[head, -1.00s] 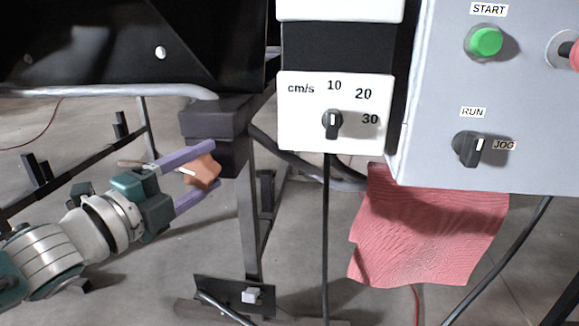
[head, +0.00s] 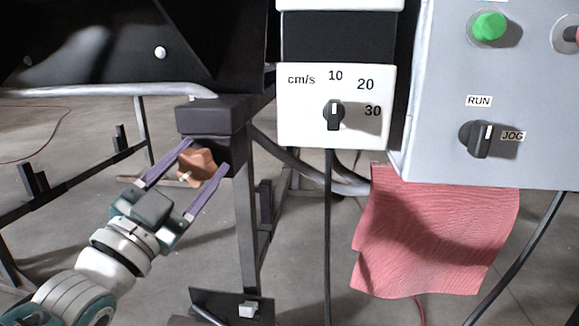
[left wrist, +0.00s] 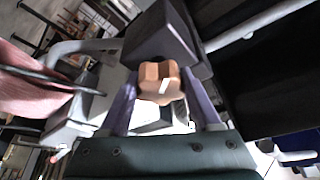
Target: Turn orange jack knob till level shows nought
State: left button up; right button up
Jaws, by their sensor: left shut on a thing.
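The orange jack knob (head: 197,166) is a lobed knob on the dark block of the conveyor leg (head: 212,118). My left gripper (head: 204,160) has its two purple fingers on either side of the knob and is shut on it. In the left wrist view the knob (left wrist: 161,82) sits between the fingers, with a pale mark on its face. The level's reading does not show in either view. My right gripper is not in view.
A speed panel (head: 337,105) marked cm/s and a grey control box (head: 440,110) with a green START button (head: 489,27) stand to the right. A red cloth (head: 430,235) hangs below the box. Cables run down beside it.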

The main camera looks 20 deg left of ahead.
pick_arm(q)
jog(key=n+y, duration=0.1)
jog(key=n, duration=0.2)
jog(key=n+y, duration=0.2)
jog(key=n, duration=0.1)
jog(key=shift+n+t+y, duration=0.3)
jog(key=shift+n+g+y, duration=0.2)
jog(key=shift+n+y, duration=0.65)
jog(key=shift+n, duration=0.85)
jog(key=shift+n+g+y, duration=0.2)
jog(key=shift+n+y, duration=0.65)
jog(key=shift+n, duration=0.85)
jog(key=o, duration=1.4)
jog(key=shift+c, duration=0.2)
jog(key=p+v, duration=0.1)
jog(key=v, duration=0.9)
jog(key=shift+r, duration=0.1)
